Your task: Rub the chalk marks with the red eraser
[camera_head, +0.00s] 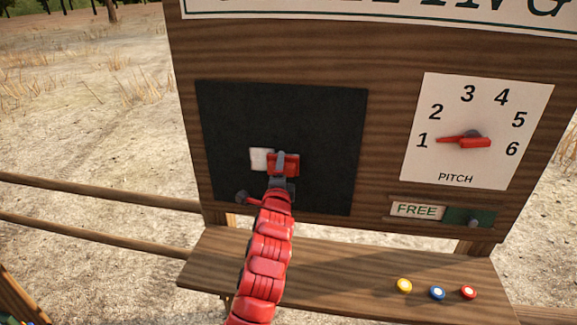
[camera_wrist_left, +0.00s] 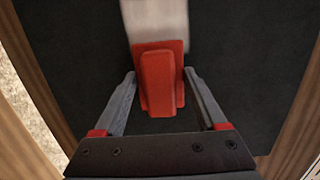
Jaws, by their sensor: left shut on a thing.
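The red eraser (camera_head: 285,165) is against the black chalkboard (camera_head: 325,125) in the head view. My left gripper (camera_head: 280,181) is shut on the eraser's raised red handle, which also shows in the left wrist view (camera_wrist_left: 158,85). A white chalk patch (camera_head: 258,158) lies directly left of the eraser in the head view. In the left wrist view the chalk patch (camera_wrist_left: 156,20) runs up from the eraser's edge to the top of the picture. The eraser and gripper hide part of the board. My right gripper is in neither view.
A pitch dial (camera_head: 475,130) and a FREE slider sign (camera_head: 418,210) are on the wooden panel at right.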

